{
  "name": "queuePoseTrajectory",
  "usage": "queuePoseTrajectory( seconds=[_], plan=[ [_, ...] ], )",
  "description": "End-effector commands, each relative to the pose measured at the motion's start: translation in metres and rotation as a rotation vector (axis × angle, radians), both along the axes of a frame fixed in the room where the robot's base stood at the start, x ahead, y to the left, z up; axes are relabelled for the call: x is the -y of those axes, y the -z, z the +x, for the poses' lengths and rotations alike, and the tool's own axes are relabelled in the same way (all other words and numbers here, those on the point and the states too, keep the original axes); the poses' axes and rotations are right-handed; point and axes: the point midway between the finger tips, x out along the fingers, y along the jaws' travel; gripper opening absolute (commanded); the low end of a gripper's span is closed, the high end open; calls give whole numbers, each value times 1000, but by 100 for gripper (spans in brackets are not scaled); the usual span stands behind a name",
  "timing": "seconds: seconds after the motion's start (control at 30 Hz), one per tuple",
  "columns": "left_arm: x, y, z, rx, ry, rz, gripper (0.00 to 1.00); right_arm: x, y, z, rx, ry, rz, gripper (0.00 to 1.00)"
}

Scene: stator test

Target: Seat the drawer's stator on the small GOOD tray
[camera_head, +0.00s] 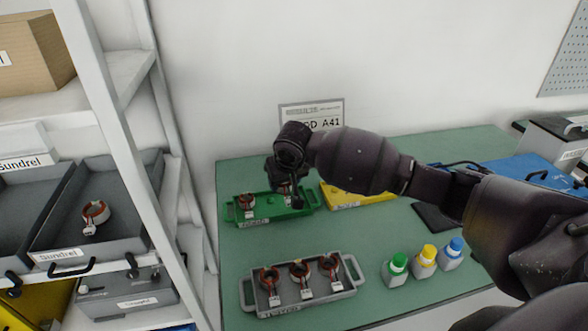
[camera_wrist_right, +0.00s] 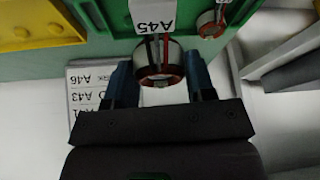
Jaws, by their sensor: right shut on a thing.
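My right gripper (camera_head: 287,180) is over the right part of the small green tray (camera_head: 262,213), partly hidden by its own wrist. In the right wrist view its fingers (camera_wrist_right: 160,85) are shut on a stator (camera_wrist_right: 158,62) with a red and dark ring and a white tag reading A45. The green tray (camera_wrist_right: 100,42) is right behind it; I cannot tell whether the stator touches the tray. A second stator (camera_head: 246,202) sits at the tray's left end. Another stator (camera_head: 95,213) lies in a grey open bin on the left shelf. My left gripper is out of view.
A yellow tray (camera_head: 352,204) adjoins the green one. A grey tray (camera_head: 334,296) with 3 stators stands in front. Bottles with green (camera_head: 397,264), yellow and blue caps stand at right. A sign (camera_head: 312,112) stands behind. Green table is bare between the trays.

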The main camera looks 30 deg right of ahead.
Motion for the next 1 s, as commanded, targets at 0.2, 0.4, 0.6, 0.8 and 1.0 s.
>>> queuePoseTrajectory(
  seconds=[0.2, 0.4, 0.6, 0.8, 1.0],
  plan=[
    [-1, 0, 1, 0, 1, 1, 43, 39, 17, 44, -6, 34, 6, 23],
    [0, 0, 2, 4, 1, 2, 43, 57, 25, 60, -10, 44, 8, 23],
    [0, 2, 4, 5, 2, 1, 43, 61, 30, 62, -12, 45, 7, 23],
    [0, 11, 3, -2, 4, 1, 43, 61, 42, 62, -13, 46, 6, 23],
    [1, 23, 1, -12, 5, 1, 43, 61, 59, 62, -16, 45, 5, 23]
  ],
)
